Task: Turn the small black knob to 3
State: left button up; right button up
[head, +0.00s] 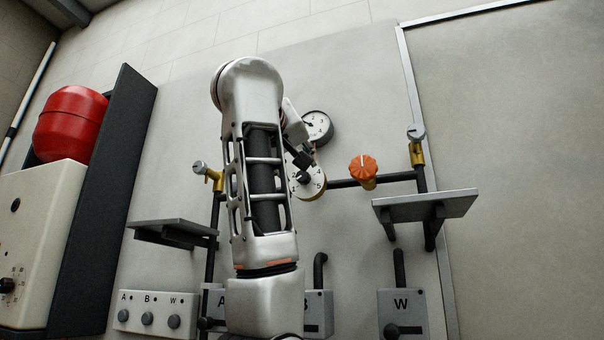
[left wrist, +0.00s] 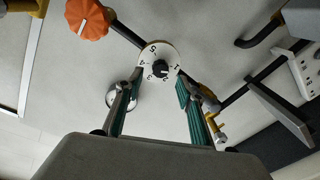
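The small black knob (head: 305,178) sits at the centre of a white numbered dial (head: 318,189) on the dark pipe, partly covered by my left arm in the head view. In the left wrist view the knob (left wrist: 160,68) and the dial (left wrist: 152,50) are in full sight, with numbers 1 to 5 around the knob. I cannot tell which number the knob points to. My left gripper (head: 299,158) is close to the dial. Its fingers (left wrist: 158,84) are open, one on each side of the knob in the picture, with nothing between them. My right gripper is not in view.
An orange knob (head: 363,168) is on the pipe right of the dial. A round gauge (head: 317,126) is above it. Grey shelves (head: 425,204) (head: 172,228) jut out on both sides. Yellow valves (head: 417,153) (head: 217,180) stand at the pipe ends. Several labelled boxes (head: 403,306) are below.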

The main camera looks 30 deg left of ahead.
aim_at(302, 176)
pick_arm(q)
jog(key=p+x, duration=0.1)
jog(key=x, duration=0.3)
jog(key=shift+a, duration=0.1)
jog(key=shift+w+a, duration=0.15)
jog(key=shift+w, duration=0.35)
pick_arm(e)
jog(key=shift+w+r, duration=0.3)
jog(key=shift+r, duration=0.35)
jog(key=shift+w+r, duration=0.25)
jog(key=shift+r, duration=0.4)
pick_arm(q)
jog(key=c, duration=1)
grip_shut()
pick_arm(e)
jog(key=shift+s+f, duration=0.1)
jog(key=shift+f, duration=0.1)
